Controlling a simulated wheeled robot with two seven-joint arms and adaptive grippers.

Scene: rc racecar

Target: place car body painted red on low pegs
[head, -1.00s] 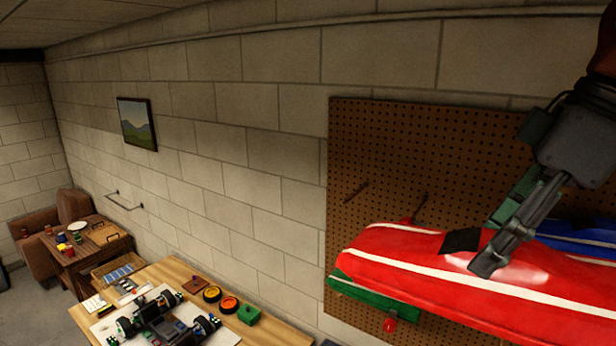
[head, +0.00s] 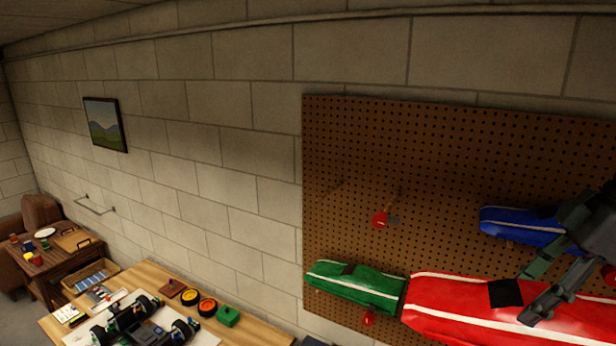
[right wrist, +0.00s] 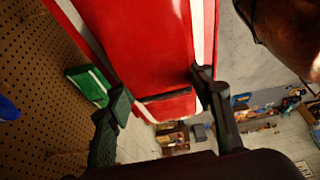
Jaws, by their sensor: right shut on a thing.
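The red car body (head: 455,308) with white stripes and a black patch is at the lower right of the head view, in front of the pegboard (head: 430,150). My right gripper (head: 528,297) is shut on it near the black patch. In the right wrist view the red body (right wrist: 150,45) lies between the fingers (right wrist: 163,92). A red-tipped peg (head: 381,220) shows above the green body, and another red tip (head: 369,318) shows below it. Any pegs behind the red body are hidden. I cannot tell whether it touches the board. My left gripper is out of view.
A green car body (head: 350,288) sits on the board just left of the red one. A blue car body (head: 520,226) is above it, partly behind my gripper. A workbench (head: 155,275) with a car chassis (head: 140,325) stands at lower left.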

